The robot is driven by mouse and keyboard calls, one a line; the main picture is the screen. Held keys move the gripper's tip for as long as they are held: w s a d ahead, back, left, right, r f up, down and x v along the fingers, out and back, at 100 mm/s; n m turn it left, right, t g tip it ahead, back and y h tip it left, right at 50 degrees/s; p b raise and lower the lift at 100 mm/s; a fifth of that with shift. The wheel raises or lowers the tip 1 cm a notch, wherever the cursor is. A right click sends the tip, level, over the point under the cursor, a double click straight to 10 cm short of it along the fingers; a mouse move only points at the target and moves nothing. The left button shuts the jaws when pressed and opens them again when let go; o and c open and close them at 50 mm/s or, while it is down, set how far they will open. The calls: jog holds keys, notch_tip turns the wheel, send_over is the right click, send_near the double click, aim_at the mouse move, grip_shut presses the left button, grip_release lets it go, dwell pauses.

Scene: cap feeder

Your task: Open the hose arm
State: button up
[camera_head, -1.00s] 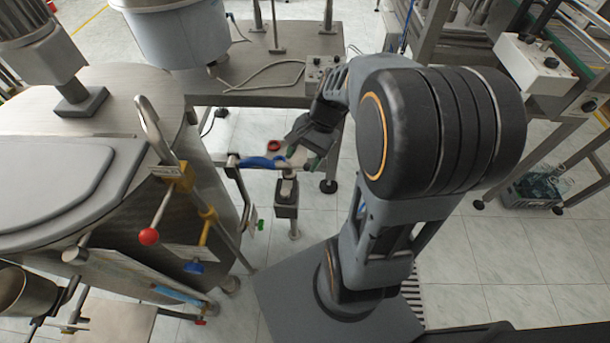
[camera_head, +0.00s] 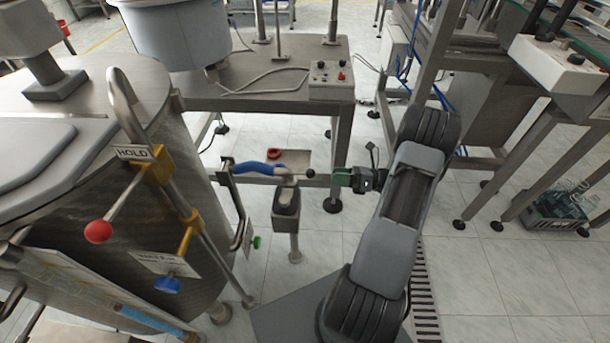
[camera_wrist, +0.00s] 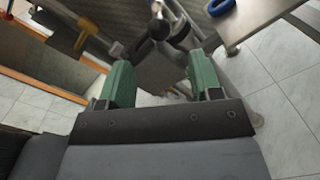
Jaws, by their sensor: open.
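The hose arm, with a blue hose section (camera_head: 258,168), reaches from the tank's side over a short post (camera_head: 287,210) in the head view. A thin bar ends in a small dark ball knob (camera_head: 310,173) at its right end. My gripper (camera_head: 338,178) is just right of the knob, its green fingers pointing left towards it, with a small gap. In the wrist view the two green fingers (camera_wrist: 160,72) are spread apart with nothing between their tips. A dark rounded knob (camera_wrist: 158,30) and metal parts lie beyond them.
The steel tank (camera_head: 110,235) with a red ball lever (camera_head: 98,231) stands at left. A bench with a control box (camera_head: 331,80) is behind, a red ring (camera_head: 274,153) on a low shelf near its front. A crate of bottles (camera_head: 560,205) is at right.

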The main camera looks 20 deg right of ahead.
aim_at(305, 173)
jog(key=b+x, duration=0.1)
jog(key=x, duration=0.9)
jog(key=shift+w+a+r, duration=0.1)
jog(key=shift+a, duration=0.15)
grip_shut()
